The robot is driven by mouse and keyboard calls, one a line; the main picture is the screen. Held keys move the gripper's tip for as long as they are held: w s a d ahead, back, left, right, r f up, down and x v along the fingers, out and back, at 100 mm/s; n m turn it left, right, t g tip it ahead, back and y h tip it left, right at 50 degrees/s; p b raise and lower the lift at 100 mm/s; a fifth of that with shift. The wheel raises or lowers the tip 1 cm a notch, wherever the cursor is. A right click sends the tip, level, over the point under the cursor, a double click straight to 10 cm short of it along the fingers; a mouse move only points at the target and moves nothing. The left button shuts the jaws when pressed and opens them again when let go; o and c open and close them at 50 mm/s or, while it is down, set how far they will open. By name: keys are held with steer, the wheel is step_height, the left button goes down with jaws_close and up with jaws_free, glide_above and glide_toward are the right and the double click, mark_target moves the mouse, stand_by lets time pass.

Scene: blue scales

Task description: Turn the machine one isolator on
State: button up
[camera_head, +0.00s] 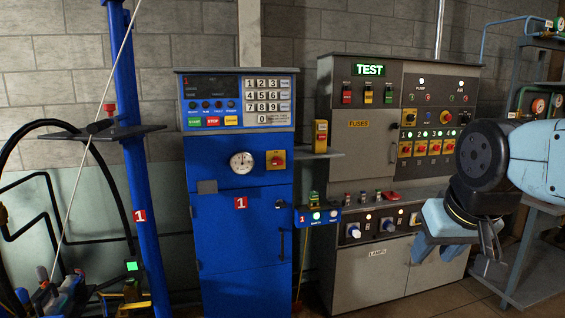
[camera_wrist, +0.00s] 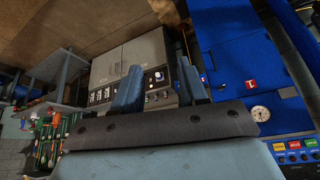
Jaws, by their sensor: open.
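Machine one is the blue cabinet (camera_head: 215,235) with a red "1" label, left of centre in the head view. Its isolator (camera_head: 276,160), a red rotary knob on a yellow plate, sits right of the round white gauge (camera_head: 242,162). The knob's exact setting is too small to tell. My gripper (camera_head: 437,252) is open and empty, well right of the isolator, in front of the grey test cabinet. In the wrist view my gripper's two blue fingers (camera_wrist: 158,78) stand apart. The blue cabinet (camera_wrist: 238,62) appears upside down there, with its gauge (camera_wrist: 260,113); I cannot make out the isolator.
The grey test cabinet (camera_head: 372,270) has other red-on-yellow switches (camera_head: 420,148). A small shelf with a yellow box (camera_head: 320,135) and a blue switch box (camera_head: 318,216) project between the cabinets. A blue post (camera_head: 130,190) stands left. A rack (camera_head: 535,255) stands right.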

steer(key=shift+o, duration=1)
steer(key=shift+w+a, duration=0.15)
steer(key=shift+a, duration=0.05)
steer(key=o, duration=0.3)
steer(key=w+a+t, duration=0.1)
steer(key=w, duration=0.4)
steer(key=w+r+t, duration=0.1)
steer(key=w, duration=0.5)
steer(key=w+a+r+t+y, duration=0.1)
steer(key=w, duration=0.4)
steer(key=shift+w+a+r+n+t, duration=0.2)
steer(key=shift+w+a+n+t, duration=0.1)
steer(key=shift+a+t, duration=0.1)
steer(key=n+t+y, duration=0.1)
steer(key=t+y, duration=0.1)
steer(key=t, duration=0.6)
glide_toward(278, 164)
steer(key=s+d+r, duration=0.1)
steer(key=s+d, duration=0.3)
steer(key=d, duration=0.6)
steer(key=w+a+f+n+t+y, duration=0.2)
steer(key=w+a+f+t+y, duration=0.15)
steer(key=a+f, duration=0.35)
steer(key=shift+t, duration=0.25)
steer(key=x, duration=0.9)
steer(key=a+r+x, duration=0.1)
steer(key=x, duration=0.3)
steer(key=shift+a+r, duration=0.15)
steer(key=shift+a, duration=0.05)
